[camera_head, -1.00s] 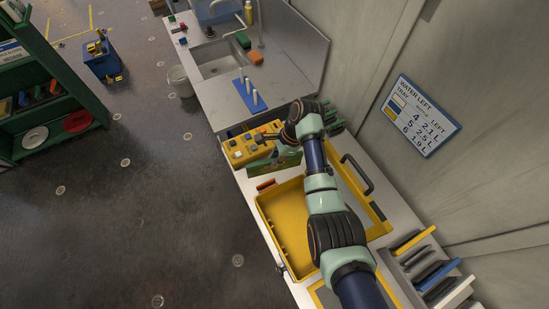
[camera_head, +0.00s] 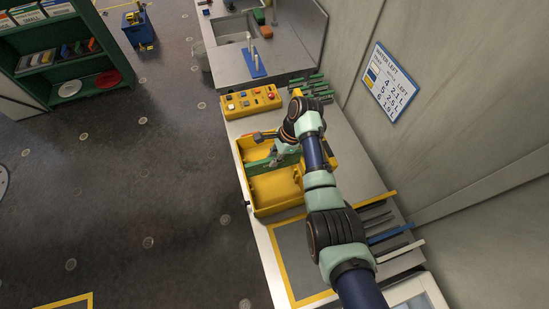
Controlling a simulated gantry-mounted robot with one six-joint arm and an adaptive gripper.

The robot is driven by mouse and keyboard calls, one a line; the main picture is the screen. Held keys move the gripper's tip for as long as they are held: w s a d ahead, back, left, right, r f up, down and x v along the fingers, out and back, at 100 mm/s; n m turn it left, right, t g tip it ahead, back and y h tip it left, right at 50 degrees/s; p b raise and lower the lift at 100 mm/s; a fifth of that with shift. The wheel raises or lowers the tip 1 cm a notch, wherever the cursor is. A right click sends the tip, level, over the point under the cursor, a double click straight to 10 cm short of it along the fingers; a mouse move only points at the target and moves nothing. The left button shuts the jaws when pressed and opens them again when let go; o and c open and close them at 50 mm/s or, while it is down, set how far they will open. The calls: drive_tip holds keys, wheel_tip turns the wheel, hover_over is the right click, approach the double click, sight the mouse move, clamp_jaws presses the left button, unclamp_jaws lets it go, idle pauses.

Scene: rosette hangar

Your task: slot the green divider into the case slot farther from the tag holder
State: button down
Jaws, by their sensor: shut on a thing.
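The yellow case (camera_head: 272,204) lies open on the bench; its far end is partly behind my arm. The green divider (camera_head: 257,167) stands on edge across the far half of the case. I cannot tell whether its ends sit in a slot or are just above the walls. My gripper (camera_head: 281,156) is shut on the divider from above, near the divider's right part, and my arm hides that end. A small orange piece (camera_head: 251,137) is at the case's far left corner; I cannot tell whether it is the tag holder. The slots are too small to make out.
A yellow control box (camera_head: 250,102) with buttons stands beyond the case. Dark green racked pieces (camera_head: 318,90) are near the wall. A rack of coloured panels (camera_head: 388,232) stands at the right. A yellow-framed grey mat (camera_head: 297,262) on the near bench is clear.

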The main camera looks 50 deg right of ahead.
sight(274, 169)
wheel_tip(274, 169, down, 6)
drive_tip(key=b, duration=0.5)
drive_tip(key=shift+r, duration=0.2)
drive_tip(key=shift+f+b, duration=0.7)
drive_tip(key=shift+f, duration=0.6)
drive_tip(key=shift+r, duration=0.1)
drive_tip(key=shift+p, duration=0.45)
drive_tip(key=shift+f+b, duration=2.75)
drive_tip(key=shift+f, duration=1.25)
drive_tip(key=c, duration=1.1)
unclamp_jaws()
drive_tip(key=shift+o, duration=0.2)
